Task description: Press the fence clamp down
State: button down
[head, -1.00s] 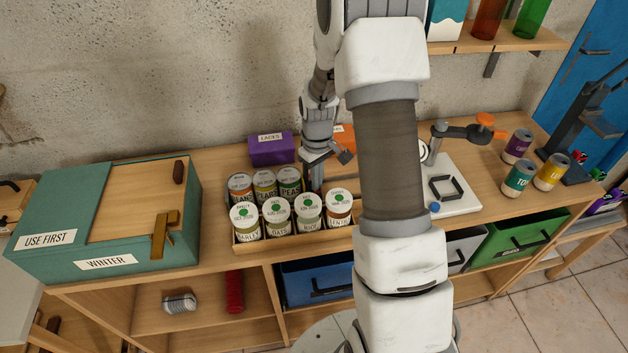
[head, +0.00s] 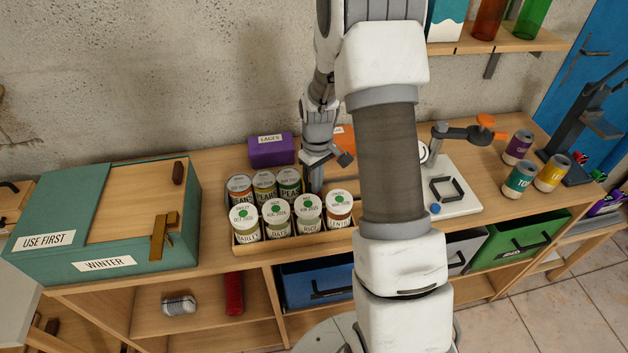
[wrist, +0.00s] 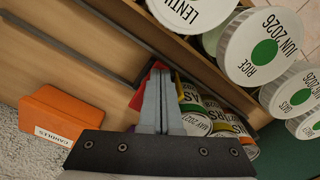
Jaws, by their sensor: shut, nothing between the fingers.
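A grey lever arm with an orange knob (head: 486,120) stands on a post at the back of a white plate (head: 462,198), on the right part of the bench. It looks like the fence clamp, with the arm out roughly level. A black square frame (head: 446,189) and a blue knob lie on the plate. My arm hides the plate's left side. My gripper (head: 316,186) is well left of it, pointing down beside the back row of cans in the tray. In the wrist view, my gripper (wrist: 158,75) is shut and empty, close to several cans; contact is unclear.
A wooden tray (head: 290,243) holds several labelled cans and jars. A purple box (head: 270,149) and an orange box (wrist: 62,114) sit behind. A green box (head: 60,207) stands left; loose cans (head: 519,178) stand right of the plate. A shelf (head: 500,42) hangs above.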

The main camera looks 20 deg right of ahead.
notch_tip(320, 180, up, 8)
jog(key=p, duration=0.4)
jog(key=shift+f+p, duration=0.15)
jog(key=shift+p, duration=0.2)
jog(key=s+a+r+m+t, duration=0.1)
jog(key=s+a+r, duration=0.25)
jog(key=r, duration=0.55)
jog(key=s+a+r+m+t, duration=0.15)
jog(key=s+r, duration=0.25)
jog(key=r, duration=0.4)
jog(key=s+a+r+t, duration=0.1)
jog(key=s+a+r, duration=0.1)
jog(key=s+r, duration=0.2)
jog(key=s+a+r+m+t, duration=0.1)
jog(key=s+r, duration=0.3)
jog(key=s, duration=0.7)
jog(key=shift+a+t, duration=0.55)
jog(key=shift+a, duration=0.2)
